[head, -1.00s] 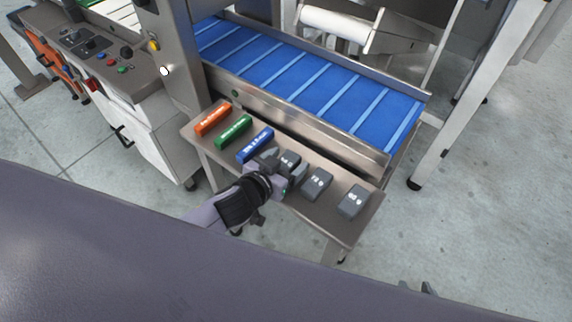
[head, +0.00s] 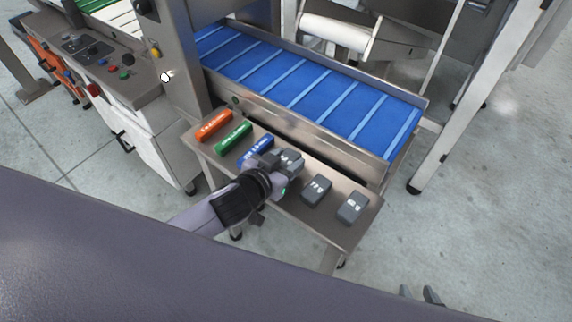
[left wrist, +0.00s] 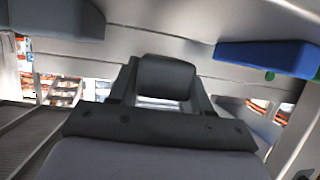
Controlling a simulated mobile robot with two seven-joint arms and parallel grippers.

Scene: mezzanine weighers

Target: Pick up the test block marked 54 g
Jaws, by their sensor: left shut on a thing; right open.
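A dark grey test block (head: 291,160) is at the left end of the row of grey blocks on the steel shelf. Its white marking is partly covered and too small to read surely. My left gripper (head: 283,164) is shut on this block. In the left wrist view the block (left wrist: 167,77) sits between the two fingers of my left gripper (left wrist: 165,98). It looks slightly raised, but I cannot tell the gap to the shelf. My right gripper (head: 420,295) shows only its fingertips at the lower right, open and empty, away from the shelf.
Two more grey blocks, one in the middle (head: 316,190) and one at the right (head: 352,208), lie on the steel shelf (head: 335,232). Orange (head: 214,125), green (head: 233,138) and blue (head: 253,152) blocks lie to the left. A blue conveyor (head: 320,85) runs behind.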

